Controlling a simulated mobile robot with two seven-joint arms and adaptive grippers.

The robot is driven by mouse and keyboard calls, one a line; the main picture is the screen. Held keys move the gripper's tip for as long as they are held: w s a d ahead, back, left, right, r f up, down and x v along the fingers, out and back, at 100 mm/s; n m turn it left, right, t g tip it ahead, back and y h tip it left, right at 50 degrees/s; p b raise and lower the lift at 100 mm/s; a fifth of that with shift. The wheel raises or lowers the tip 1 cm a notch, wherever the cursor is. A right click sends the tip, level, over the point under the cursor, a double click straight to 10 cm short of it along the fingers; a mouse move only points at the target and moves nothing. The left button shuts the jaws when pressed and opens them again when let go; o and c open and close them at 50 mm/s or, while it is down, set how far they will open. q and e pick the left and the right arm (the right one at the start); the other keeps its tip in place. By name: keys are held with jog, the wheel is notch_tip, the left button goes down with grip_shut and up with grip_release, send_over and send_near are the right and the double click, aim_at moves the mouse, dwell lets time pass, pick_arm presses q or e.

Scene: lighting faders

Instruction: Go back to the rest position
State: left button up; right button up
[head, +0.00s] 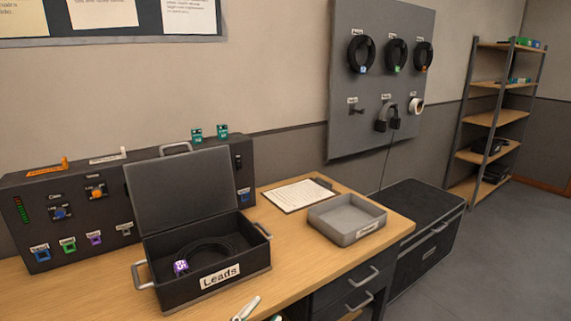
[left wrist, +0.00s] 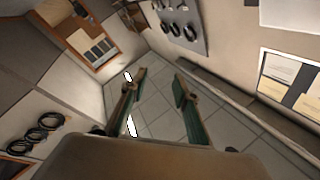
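My left gripper (left wrist: 160,100) shows in the left wrist view with its two green-padded fingers spread apart. Nothing is between them; only tiled floor shows beyond. In the head view, small parts of it show at the bottom edge (head: 258,312), in front of the black Leads box (head: 168,288). It touches nothing that I can see. My right gripper is in neither view.
The Leads box stands open on the wooden table (head: 292,258) with a coiled cable (head: 205,252) inside. A dark control panel (head: 88,210) stands behind left. A grey tray (head: 348,232) and clipboard (head: 297,194) lie right. A black chest (head: 428,215) stands beyond.

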pick_arm(q)
jog(key=s+a+f+n+g+y, duration=0.2)
jog(key=s+a+f, duration=0.3)
jog(key=f, duration=0.5)
jog(key=s+a+f+n+g+y, duration=0.2)
jog(key=s+a+f+n+y, duration=0.2)
jog(key=f, duration=0.6)
jog(key=s+a+f+n+g+y, duration=0.3)
jog(key=s+a+f, duration=0.3)
jog(key=f, duration=0.4)
jog(key=shift+s+f+n+y, duration=0.25)
jog(key=shift+n+y, duration=0.05)
jog(key=shift+n, duration=0.5)
jog(key=shift+c, duration=0.3)
